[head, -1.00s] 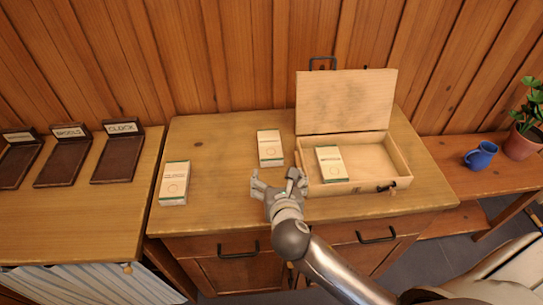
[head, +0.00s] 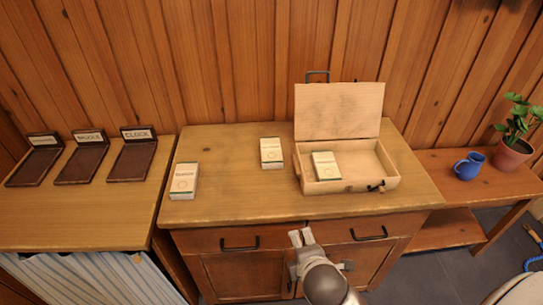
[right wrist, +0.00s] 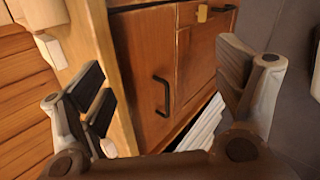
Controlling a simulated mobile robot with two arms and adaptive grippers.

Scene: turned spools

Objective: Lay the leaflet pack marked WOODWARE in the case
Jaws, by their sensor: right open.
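Three pale leaflet packs with green edges are in the head view; their small print is too fine to read for certain. One pack (head: 184,181) lies at the left of the cabinet top. Another pack (head: 271,153) lies left of the case. The third pack (head: 325,166) lies inside the open wooden case (head: 365,185), in its left part. The case lid stands up at the back. My right gripper (head: 322,252) is open and empty in front of the cabinet, apart from the packs and case. Its spread fingers show in the right wrist view (right wrist: 165,90). My left gripper is not in view.
Dark trays with label plates, one reading CLOCK (head: 131,164), stand on the left table (head: 80,225). A blue mug (head: 469,166) and potted plant (head: 513,150) stand on the right bench.

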